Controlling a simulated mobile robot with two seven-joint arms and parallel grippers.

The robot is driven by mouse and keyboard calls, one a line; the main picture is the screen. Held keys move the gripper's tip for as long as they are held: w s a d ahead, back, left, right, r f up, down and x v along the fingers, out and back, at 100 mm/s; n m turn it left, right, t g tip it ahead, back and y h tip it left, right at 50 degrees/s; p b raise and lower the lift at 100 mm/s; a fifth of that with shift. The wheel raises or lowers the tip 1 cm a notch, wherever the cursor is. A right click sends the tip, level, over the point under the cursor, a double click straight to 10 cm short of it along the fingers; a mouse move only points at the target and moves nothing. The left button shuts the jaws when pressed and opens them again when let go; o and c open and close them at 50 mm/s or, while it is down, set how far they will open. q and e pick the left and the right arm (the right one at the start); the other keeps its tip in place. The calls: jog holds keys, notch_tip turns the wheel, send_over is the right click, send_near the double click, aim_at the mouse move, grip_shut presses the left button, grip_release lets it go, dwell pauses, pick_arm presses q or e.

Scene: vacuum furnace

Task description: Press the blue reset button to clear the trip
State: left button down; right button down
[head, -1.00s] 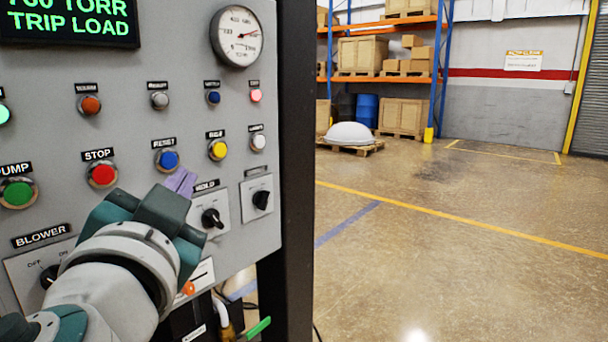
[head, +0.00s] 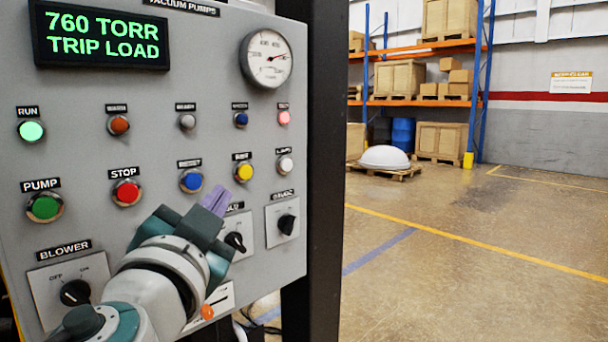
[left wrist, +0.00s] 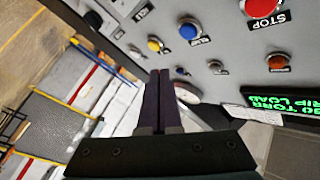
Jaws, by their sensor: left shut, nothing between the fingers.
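The blue reset button (head: 191,180) is on the grey panel, right of the red stop button (head: 126,192); its label is small and blurred now. In the left wrist view the blue button (left wrist: 188,30) shows near the top, right of the fingertips. My left gripper (head: 217,197) is shut and empty, its purple fingers just below and right of the blue button in the head view. The closed fingers (left wrist: 158,76) show in the left wrist view, apart from the button in the picture. The display (head: 102,36) reads "760 TORR TRIP LOAD". My right gripper is not in view.
A yellow button (head: 242,172) is right of the blue one. Another blue button (head: 240,119) is in the row above. A black selector knob (head: 235,242) lies close below the fingers, and the blower knob (head: 75,292) is lower left. Open floor lies right of the panel.

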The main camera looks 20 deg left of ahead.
aim_at(194, 182)
pick_arm(q)
jog(key=shift+w+a+b, duration=0.1)
jog(key=shift+w+a, duration=0.25)
jog(key=shift+a, duration=0.45)
jog(key=shift+w+a+b, duration=0.1)
jog(key=shift+w+a, duration=0.2)
jog(key=shift+a, duration=0.45)
jog(key=shift+w+a+b, duration=0.1)
jog(key=shift+w+a, duration=0.25)
jog(key=shift+a, duration=0.45)
jog(key=shift+w+a+b, duration=0.15)
jog(key=shift+a+b, duration=0.15)
jog(key=shift+a, duration=0.05)
jog(key=shift+w+a, duration=0.15)
jog(key=shift+a, duration=0.25)
dwell(0.7)
jog(key=shift+d, duration=0.1)
jog(key=shift+s+d, duration=0.3)
jog(key=shift+d, duration=0.35)
jog(key=shift+d, duration=0.15)
